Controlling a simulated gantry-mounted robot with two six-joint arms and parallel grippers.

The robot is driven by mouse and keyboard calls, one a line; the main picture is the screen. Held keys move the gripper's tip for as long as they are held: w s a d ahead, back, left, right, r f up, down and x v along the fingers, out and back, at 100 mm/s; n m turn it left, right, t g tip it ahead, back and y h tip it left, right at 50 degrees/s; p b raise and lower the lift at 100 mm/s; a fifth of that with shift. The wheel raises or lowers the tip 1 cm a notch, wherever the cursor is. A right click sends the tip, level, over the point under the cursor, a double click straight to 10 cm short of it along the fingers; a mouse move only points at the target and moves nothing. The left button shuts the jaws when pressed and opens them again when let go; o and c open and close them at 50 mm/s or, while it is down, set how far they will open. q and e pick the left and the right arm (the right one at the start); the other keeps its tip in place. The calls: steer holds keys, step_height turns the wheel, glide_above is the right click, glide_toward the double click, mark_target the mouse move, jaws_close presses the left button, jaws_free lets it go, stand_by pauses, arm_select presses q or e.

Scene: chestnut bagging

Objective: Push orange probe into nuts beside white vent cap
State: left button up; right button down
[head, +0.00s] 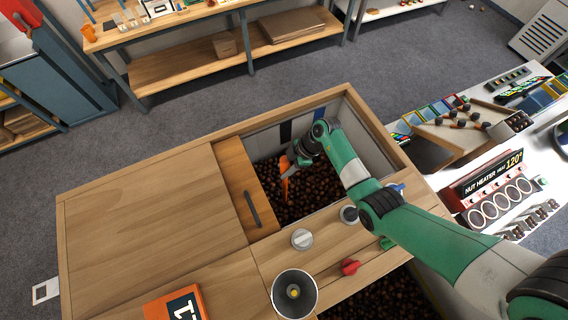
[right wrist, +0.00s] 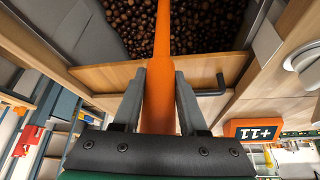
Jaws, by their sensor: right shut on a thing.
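The orange probe (head: 285,186) is held in my right gripper (head: 288,160), over the nuts (head: 318,191) in the open bin. Its lower end meets the nuts in the head view; I cannot tell whether it is in them or just above. In the right wrist view both fingers (right wrist: 160,90) are shut around the probe (right wrist: 162,45), and its far end runs out of the frame over the nuts (right wrist: 205,22). A whitish round cap (head: 302,239), probably the vent cap, sits on the wooden top in front of the bin. My left gripper is not in view.
A wooden sliding lid (head: 236,170) with a dark handle borders the bin on the left. A red knob (head: 350,267), a metal cone (head: 294,294) and an orange numbered block (head: 176,306) stand on the top. A nut heater sign (head: 490,175) is at right.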

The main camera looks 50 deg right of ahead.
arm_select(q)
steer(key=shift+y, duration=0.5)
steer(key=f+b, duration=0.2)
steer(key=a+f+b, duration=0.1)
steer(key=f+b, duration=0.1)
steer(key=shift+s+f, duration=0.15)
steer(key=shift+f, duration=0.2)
arm_select(e)
step_height(320, 180, down, 8)
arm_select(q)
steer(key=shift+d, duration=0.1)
arm_select(e)
steer(key=shift+r, duration=0.15)
stand_by(1.2)
step_height(320, 180, up, 4)
steer(key=p, duration=0.4)
steer(key=shift+p, duration=0.4)
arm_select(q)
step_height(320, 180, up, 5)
arm_select(e)
steer(key=shift+s+d, duration=0.2)
steer(key=shift+d, duration=0.8)
